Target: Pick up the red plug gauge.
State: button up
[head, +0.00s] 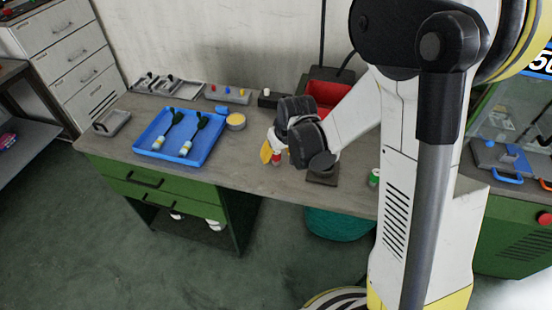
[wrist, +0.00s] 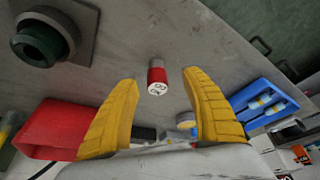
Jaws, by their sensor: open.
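The red plug gauge (wrist: 157,76) is a small cylinder with a red band and a pale, marked end face. In the wrist view it stands on the grey bench, in the gap between the tips of my gripper (wrist: 159,80). The two yellow fingers are spread apart, with visible space on both sides of the gauge, and neither appears to touch it. In the head view my gripper (head: 270,153) is low over the bench, and a small red part of the gauge (head: 276,161) shows beside the yellow finger. The rest is hidden there.
A dark round fixture on a square plate (wrist: 42,42) is near the gripper. A red bin (head: 329,92) stands behind my arm. A blue tray (head: 150,148) with two dark-handled tools and a yellow-topped round tin (head: 236,121) lie left. A small green-and-white cylinder (head: 374,177) stands right.

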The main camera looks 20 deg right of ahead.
aim_at(277, 154)
jog(key=b+x, duration=0.1)
jog(key=x, duration=0.1)
jog(key=b+x, duration=0.1)
jog(key=x, duration=0.1)
jog(key=shift+w+d+f, duration=0.2)
jog(key=shift+w+f, duration=0.05)
jog(key=shift+w, duration=0.2)
jog(key=shift+r, duration=0.1)
grip_shut()
